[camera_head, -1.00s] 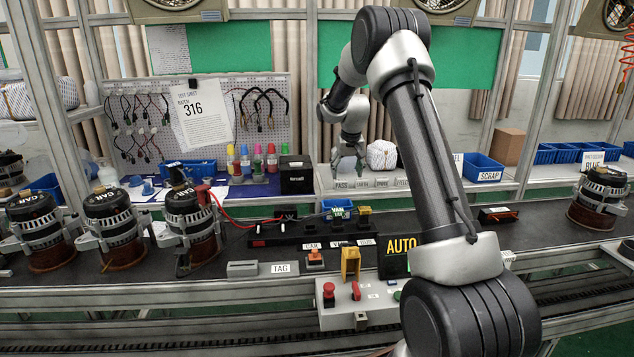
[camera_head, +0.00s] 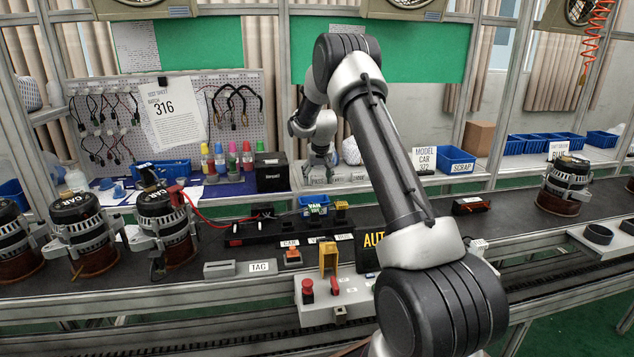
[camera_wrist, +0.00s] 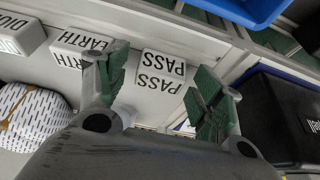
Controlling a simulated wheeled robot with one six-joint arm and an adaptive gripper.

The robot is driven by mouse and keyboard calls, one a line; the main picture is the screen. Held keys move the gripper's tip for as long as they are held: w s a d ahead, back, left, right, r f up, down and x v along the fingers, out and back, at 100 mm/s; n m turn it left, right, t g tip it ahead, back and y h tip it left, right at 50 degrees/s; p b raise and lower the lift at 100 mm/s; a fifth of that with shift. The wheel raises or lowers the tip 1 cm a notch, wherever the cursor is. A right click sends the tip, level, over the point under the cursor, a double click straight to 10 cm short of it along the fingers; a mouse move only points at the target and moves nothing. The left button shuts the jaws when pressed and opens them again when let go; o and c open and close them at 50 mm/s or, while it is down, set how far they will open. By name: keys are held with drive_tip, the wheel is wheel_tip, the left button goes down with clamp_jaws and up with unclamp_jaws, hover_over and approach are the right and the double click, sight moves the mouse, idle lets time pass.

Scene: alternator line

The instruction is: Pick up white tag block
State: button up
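Several small white blocks with printed words stand in a row on the back shelf. In the wrist view the PASS block (camera_wrist: 163,70) lies between the fingers of my gripper (camera_wrist: 160,74), with the EARTH block (camera_wrist: 85,47) and the DIODE block (camera_wrist: 16,36) to its left. The gripper is open and empty, and I see no clear contact with the PASS block. In the head view my gripper (camera_head: 319,158) is over the shelf, just above the PASS block (camera_head: 319,180). My fingertips are small and unclear there. A grey holder (camera_head: 219,269) labelled TAG sits on the line's front edge.
A black box (camera_head: 271,172) stands left of the gripper; it also shows in the wrist view (camera_wrist: 284,115). A white patterned bundle (camera_wrist: 32,115) is close on the other side. A blue SCRAP bin (camera_head: 456,160) and MODEL CAR sign (camera_head: 424,160) are farther right.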

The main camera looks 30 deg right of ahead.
drive_tip(key=c, duration=0.8)
drive_tip(key=shift+r, duration=0.1)
